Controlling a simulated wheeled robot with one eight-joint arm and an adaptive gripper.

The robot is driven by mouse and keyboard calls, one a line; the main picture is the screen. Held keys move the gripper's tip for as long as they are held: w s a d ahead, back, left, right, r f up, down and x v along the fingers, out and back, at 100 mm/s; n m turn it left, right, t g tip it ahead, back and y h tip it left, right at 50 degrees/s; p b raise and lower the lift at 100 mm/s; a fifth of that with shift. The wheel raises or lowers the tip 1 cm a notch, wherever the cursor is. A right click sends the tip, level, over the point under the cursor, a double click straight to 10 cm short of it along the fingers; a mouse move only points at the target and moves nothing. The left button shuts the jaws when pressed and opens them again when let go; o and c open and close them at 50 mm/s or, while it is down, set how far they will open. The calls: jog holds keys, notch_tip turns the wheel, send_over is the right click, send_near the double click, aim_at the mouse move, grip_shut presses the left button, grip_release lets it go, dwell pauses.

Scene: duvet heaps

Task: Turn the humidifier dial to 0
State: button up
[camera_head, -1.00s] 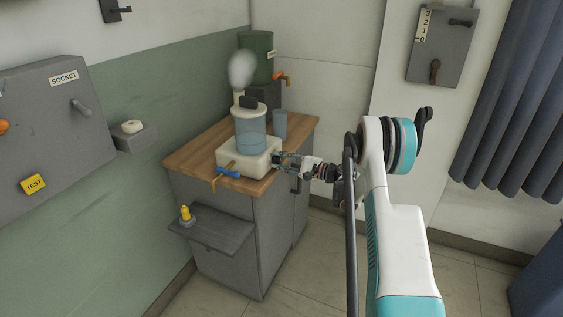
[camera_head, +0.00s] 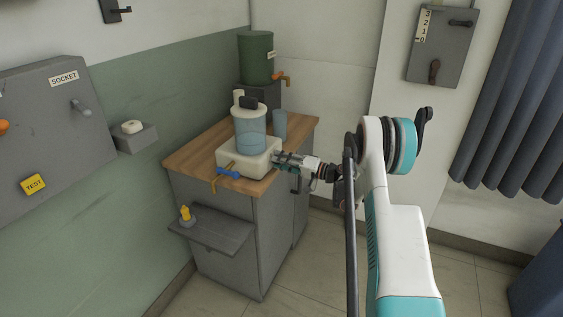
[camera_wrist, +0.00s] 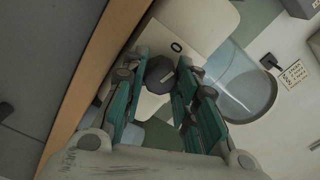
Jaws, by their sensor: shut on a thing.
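The humidifier has a cream base (camera_head: 232,157) and a clear bluish tank (camera_head: 250,135). It stands on the wooden top of a grey cabinet, and no mist shows above it. My gripper (camera_head: 279,160) reaches its right side. In the wrist view the dark dial (camera_wrist: 187,76) sits on the cream face, with a "0" mark (camera_wrist: 176,47) beside it. My gripper's green fingers (camera_wrist: 164,68) are around the dial and shut on it. A small light mark shows on the dial; I cannot tell for certain whether it points at the 0.
A blue-handled tap (camera_head: 228,173) is at the base's front. A cup (camera_head: 280,125) and a green tank (camera_head: 256,58) with an orange tap stand behind. A fold-out shelf (camera_head: 212,233) holds a yellow item (camera_head: 186,213).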

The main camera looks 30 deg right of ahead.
jog(key=shift+n, duration=1.1)
jog(key=o, duration=1.1)
jog(key=shift+c, duration=0.2)
jog(key=shift+s+d, duration=0.1)
jog(key=v, duration=1.1)
jog(key=shift+s+d, duration=0.25)
